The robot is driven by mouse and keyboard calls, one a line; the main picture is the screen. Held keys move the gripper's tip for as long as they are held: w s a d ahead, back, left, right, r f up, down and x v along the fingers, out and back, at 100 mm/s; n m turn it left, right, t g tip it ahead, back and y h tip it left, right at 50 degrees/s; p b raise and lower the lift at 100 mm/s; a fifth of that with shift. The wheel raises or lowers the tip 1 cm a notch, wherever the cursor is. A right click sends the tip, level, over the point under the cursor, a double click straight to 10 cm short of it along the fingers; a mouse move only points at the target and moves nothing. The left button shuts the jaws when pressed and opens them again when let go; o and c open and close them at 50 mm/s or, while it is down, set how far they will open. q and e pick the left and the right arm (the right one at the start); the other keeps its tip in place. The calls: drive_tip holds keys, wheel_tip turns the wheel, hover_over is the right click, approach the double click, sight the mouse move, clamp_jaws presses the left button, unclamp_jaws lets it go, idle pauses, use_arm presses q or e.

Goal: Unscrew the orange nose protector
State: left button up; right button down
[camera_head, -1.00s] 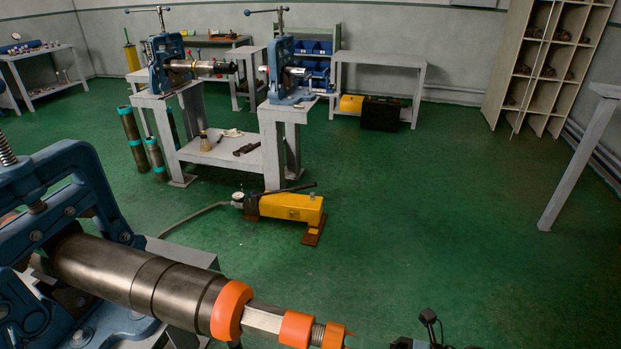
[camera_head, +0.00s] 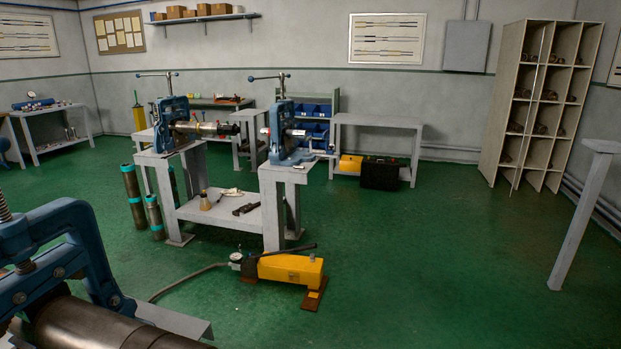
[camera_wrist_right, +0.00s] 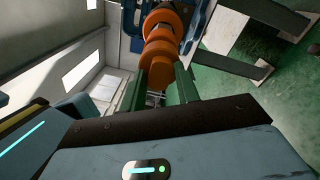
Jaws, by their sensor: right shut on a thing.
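The orange nose protector (camera_wrist_right: 159,50) shows in the right wrist view, at the end of a tool with more orange rings behind it. My right gripper (camera_wrist_right: 159,80) has its two green fingers on either side of the near orange end and is shut on it. In the head view the dark metal cylinder (camera_head: 85,328) lies in the blue vise (camera_head: 75,240) at the lower left. The cylinder's orange end is out of the head view. My left gripper is in neither view.
Two more blue vises (camera_head: 172,120) stand on grey benches in the middle. A yellow hydraulic pump (camera_head: 290,268) sits on the green floor before them. A shelf rack (camera_head: 540,105) stands at the back right. The floor at the lower right is open.

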drive_tip(key=shift+s+d, duration=0.2)
drive_tip(key=shift+d, duration=0.5)
idle(0.6)
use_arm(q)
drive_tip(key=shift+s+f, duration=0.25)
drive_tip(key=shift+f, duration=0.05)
use_arm(e)
drive_tip(key=shift+v, duration=1.85)
drive_tip(key=shift+r, duration=0.15)
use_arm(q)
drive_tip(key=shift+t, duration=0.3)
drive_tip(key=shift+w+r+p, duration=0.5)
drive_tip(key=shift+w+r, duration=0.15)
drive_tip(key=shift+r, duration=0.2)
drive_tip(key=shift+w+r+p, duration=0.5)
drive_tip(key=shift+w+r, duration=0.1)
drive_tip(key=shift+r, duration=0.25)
use_arm(e)
drive_tip(key=s+d+r, duration=0.1)
drive_tip(key=d+r, duration=0.3)
drive_tip(key=r, duration=0.1)
drive_tip(key=shift+s+d, duration=0.2)
drive_tip(key=shift+d, duration=0.2)
